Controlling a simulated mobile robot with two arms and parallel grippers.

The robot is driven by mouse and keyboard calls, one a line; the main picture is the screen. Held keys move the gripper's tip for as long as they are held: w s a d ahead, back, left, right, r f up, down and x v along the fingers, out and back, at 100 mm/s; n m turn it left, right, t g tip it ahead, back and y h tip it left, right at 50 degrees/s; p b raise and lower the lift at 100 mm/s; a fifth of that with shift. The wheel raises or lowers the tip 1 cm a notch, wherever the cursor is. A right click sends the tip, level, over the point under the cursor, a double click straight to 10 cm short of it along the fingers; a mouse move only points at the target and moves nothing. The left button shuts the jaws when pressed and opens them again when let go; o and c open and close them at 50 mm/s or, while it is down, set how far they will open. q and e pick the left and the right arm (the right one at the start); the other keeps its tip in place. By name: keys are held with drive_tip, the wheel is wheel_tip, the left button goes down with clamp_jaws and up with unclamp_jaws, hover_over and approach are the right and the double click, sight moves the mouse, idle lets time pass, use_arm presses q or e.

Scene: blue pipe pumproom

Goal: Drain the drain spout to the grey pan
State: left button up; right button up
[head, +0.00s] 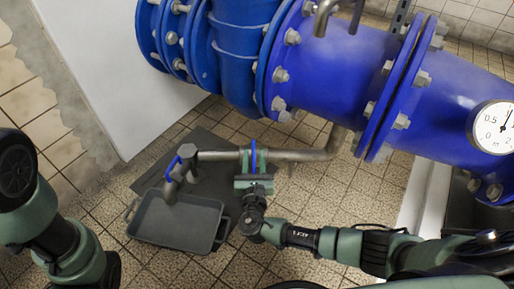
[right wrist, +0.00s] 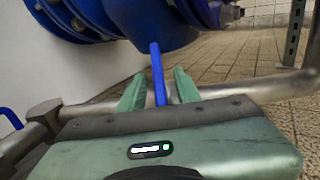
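The drain spout (head: 171,190) hangs from the left end of a thin metal pipe (head: 300,155), its tip over the grey pan (head: 190,222). The pan sits at floor level, and I see no water in it. A blue lever (head: 253,153) stands on the thin pipe; it also shows in the right wrist view (right wrist: 158,75). My right gripper (right wrist: 159,90) is open, with one finger on each side of this lever and gaps between. A second blue handle (head: 175,165) is at the spout end. My left arm shows at the left, but its gripper does not.
Large blue flanged pipes (head: 335,70) run above and behind the thin pipe, with a pressure gauge (head: 495,127) at the right. A white wall block (head: 110,70) stands at the left. A dark plate (head: 215,150) lies behind the pan. Tiled floor is clear around it.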

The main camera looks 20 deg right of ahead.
drive_tip(key=shift+w, duration=0.1)
clamp_jaws()
